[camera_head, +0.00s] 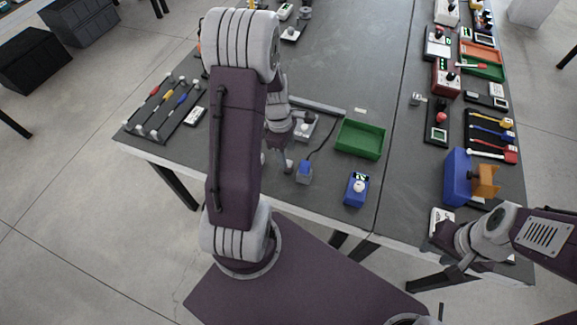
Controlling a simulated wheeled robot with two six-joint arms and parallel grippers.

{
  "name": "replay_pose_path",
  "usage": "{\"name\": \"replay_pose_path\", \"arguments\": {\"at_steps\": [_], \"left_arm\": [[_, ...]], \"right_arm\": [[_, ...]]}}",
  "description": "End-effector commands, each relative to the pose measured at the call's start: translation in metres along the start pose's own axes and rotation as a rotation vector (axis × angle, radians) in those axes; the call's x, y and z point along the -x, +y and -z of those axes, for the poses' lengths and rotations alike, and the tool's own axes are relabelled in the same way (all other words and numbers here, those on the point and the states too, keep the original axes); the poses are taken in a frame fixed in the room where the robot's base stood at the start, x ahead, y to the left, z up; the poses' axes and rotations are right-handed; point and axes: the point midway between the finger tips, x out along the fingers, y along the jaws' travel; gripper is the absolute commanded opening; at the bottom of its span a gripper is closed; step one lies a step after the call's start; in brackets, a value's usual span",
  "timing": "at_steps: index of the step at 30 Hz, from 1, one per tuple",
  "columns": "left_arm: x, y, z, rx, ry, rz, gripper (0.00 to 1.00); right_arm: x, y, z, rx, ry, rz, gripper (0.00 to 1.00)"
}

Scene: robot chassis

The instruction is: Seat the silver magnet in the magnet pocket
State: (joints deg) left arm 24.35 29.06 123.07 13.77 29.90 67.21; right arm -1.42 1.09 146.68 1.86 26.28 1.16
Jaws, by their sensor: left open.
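My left gripper (276,161) points down over the table, partly hidden behind my own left arm. Its fingers are apart and I see nothing between them. A small grey fixture (304,128) sits just right of it, partly covered by the wrist; I cannot make out a pocket in it. A grey block with a blue top (304,172) stands to the right of the fingers, with a dark cable running up from it. I cannot pick out the silver magnet for certain. My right gripper (447,249) is at the table's front right edge, its jaws too unclear to read.
A green tray (360,139) and a blue box with a white knob (356,189) stand right of the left gripper. Tools lie on a rack (160,108) at left. A blue and orange block (459,178) stands near the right arm. The middle back table is mostly clear.

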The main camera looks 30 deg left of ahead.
Motion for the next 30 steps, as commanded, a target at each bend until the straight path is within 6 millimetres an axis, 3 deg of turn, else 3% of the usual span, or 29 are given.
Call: {"name": "replay_pose_path", "arguments": {"at_steps": [9, 17, 22, 23, 30], "left_arm": [[-0.049, -0.001, 0.001, -0.001, 0.001, 0.002, 0.51], [-0.051, -0.001, 0.001, -0.002, 0.002, 0.001, 0.51], [-0.051, -0.001, 0.001, -0.002, 0.001, 0.001, 0.04], [-0.051, -0.001, 0.001, -0.002, 0.002, 0.001, 0.0], [-0.05, -0.001, 0.001, -0.002, 0.002, 0.0, 0.0]], "right_arm": [[-0.01, 0.0, -0.001, 0.0, 0.0, 0.0, 0.36], [-0.009, 0.0, -0.001, 0.0, 0.0, 0.0, 0.36], [-0.009, 0.0, -0.001, 0.0, 0.0, 0.0, 0.36], [-0.009, 0.0, -0.001, 0.0, 0.0, 0.0, 0.36], [-0.009, 0.0, -0.001, 0.0, 0.0, 0.0, 0.36]]}}
